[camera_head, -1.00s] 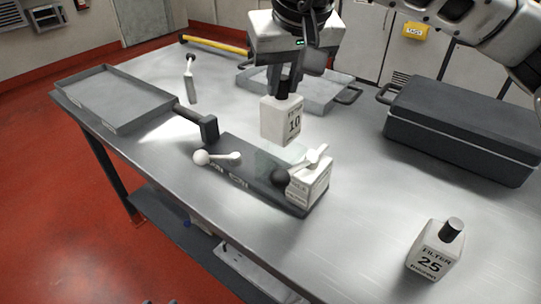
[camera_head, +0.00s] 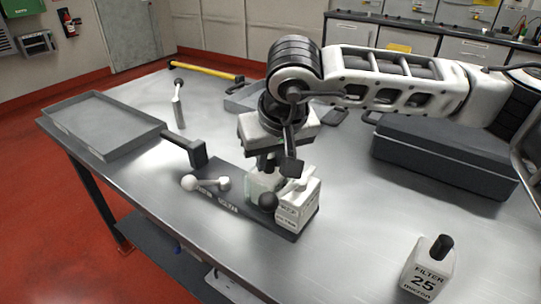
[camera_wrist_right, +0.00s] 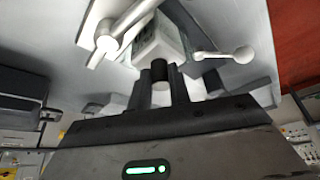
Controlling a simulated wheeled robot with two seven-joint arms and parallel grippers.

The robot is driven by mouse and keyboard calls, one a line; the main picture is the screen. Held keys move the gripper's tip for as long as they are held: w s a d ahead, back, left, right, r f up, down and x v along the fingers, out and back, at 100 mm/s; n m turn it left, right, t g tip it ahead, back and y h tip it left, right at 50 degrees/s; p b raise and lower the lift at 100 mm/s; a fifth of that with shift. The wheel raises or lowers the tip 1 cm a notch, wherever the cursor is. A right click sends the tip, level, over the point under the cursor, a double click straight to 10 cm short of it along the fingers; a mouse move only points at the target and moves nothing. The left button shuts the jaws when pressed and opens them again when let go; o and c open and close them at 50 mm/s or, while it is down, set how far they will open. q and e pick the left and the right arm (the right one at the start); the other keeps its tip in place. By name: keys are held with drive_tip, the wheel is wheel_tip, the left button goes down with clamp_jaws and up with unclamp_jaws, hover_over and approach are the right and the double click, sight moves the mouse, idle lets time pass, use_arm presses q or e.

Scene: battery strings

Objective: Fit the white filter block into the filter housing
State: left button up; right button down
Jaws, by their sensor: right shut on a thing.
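The white filter block marked 10 (camera_head: 262,183) is upright, low over the middle of the dark filter housing (camera_head: 228,205). My right gripper (camera_head: 268,166) is above it, shut on its black knob. In the right wrist view the black knob (camera_wrist_right: 159,70) sits between the fingers, with the white block (camera_wrist_right: 160,45) beyond it. My left gripper is out of view.
A white filter marked 25 (camera_head: 428,270) stands at the front right. A dark case (camera_head: 445,160) lies at the right, a grey tray (camera_head: 100,122) at the left. A yellow-handled bar (camera_head: 205,71) lies at the back. The table between housing and filter 25 is clear.

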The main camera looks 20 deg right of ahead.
drive_tip(key=shift+f, duration=0.2)
drive_tip(key=c, duration=1.3)
unclamp_jaws()
drive_tip(key=shift+r, duration=0.1)
drive_tip(key=shift+r, duration=0.1)
drive_tip(key=shift+r, duration=0.25)
drive_tip(key=v, duration=1.1)
drive_tip(key=shift+s+r, duration=0.15)
drive_tip(key=shift+r, duration=0.15)
